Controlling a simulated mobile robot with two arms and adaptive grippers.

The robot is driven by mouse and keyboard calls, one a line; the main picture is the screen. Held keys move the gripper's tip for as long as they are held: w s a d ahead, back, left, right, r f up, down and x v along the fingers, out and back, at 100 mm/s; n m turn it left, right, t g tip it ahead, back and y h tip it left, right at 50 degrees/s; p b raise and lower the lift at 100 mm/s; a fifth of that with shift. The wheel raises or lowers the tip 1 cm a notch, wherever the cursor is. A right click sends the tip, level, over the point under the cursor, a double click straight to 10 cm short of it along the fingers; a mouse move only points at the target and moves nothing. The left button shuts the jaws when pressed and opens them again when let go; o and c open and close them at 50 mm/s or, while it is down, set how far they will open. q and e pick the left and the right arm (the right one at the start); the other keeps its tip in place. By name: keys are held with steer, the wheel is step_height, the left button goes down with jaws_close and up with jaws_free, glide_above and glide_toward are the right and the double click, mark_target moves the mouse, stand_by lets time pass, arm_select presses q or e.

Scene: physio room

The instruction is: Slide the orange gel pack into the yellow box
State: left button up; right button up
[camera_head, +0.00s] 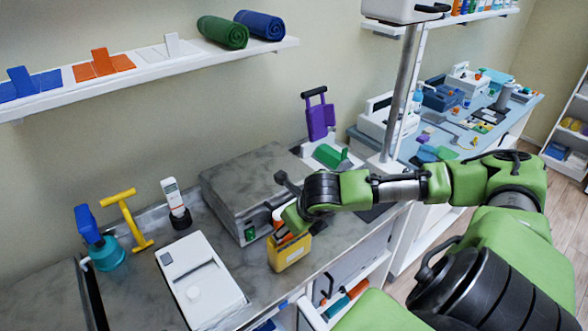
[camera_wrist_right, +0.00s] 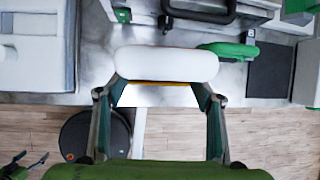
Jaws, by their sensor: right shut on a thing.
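The yellow box (camera_head: 288,256) stands at the front edge of the grey counter, open at the top. The orange gel pack (camera_head: 281,230) shows as a small orange patch at the box's mouth, partly hidden by my right gripper (camera_head: 295,217). My right gripper is shut on the pack, just above the box. In the right wrist view, a white rounded bar (camera_wrist_right: 165,64) lies between the fingers, seemingly the pack's top end. A thin yellow strip shows just below it. How deep the pack sits in the box is hidden. My left gripper is not in view.
A grey metal case (camera_head: 245,187) stands behind the box. Open shelves are below the counter.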

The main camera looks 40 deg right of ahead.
stand_by(0.3)
steer(key=o, duration=1.6)
steer(key=shift+c, duration=0.2)
steer(key=shift+f, duration=0.1)
steer(key=shift+r+p, duration=2.65)
steer(key=shift+p, duration=0.45)
steer(key=shift+r+p, duration=0.6)
steer(key=shift+r, duration=1.3)
